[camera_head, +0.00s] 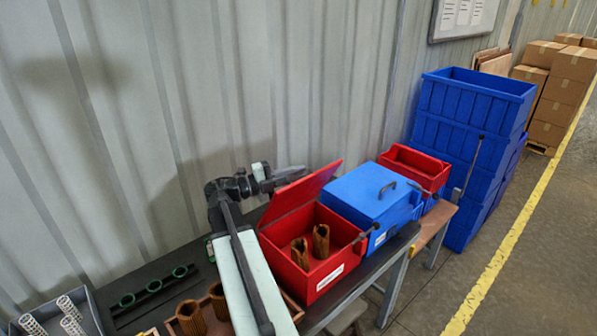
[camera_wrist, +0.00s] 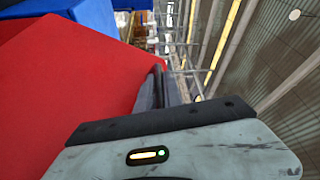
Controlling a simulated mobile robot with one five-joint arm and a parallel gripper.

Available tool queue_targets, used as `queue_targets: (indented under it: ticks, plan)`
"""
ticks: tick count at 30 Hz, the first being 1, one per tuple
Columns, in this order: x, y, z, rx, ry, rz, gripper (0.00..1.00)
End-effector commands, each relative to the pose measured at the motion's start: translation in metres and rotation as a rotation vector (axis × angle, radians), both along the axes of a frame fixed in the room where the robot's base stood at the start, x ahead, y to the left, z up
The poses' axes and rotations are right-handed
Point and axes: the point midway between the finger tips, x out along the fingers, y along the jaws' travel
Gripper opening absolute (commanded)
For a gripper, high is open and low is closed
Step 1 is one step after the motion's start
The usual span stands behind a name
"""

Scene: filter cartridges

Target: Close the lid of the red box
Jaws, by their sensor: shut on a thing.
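The red box (camera_head: 335,265) stands on the dark bench, with its red lid (camera_head: 308,190) hinged at the left and tilted up, open. Two brown filter cartridges (camera_head: 321,242) stand inside it. My gripper (camera_head: 290,178) is behind the lid, at its upper left part, and is shut on the lid. In the wrist view the red lid (camera_wrist: 60,90) fills the left side, and my gripper's dark fingers (camera_wrist: 160,85) are at its edge. The exact grip is partly hidden by the lid.
A closed blue box (camera_head: 365,195) with a handle stands close to the right of the red box. Beyond it are a red bin (camera_head: 410,165) and stacked blue crates (camera_head: 470,130). A corrugated wall rises behind.

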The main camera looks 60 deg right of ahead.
Motion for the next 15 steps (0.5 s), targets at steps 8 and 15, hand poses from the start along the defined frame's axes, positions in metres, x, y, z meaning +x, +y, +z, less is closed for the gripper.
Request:
queue_targets:
  ticks: [8, 15]
  plan:
    - [-0.0056, -0.0032, 0.0000, 0.000, 0.001, -0.012, 0.20]
    - [-0.0086, -0.0056, 0.0000, 0.000, 0.002, -0.018, 0.20]
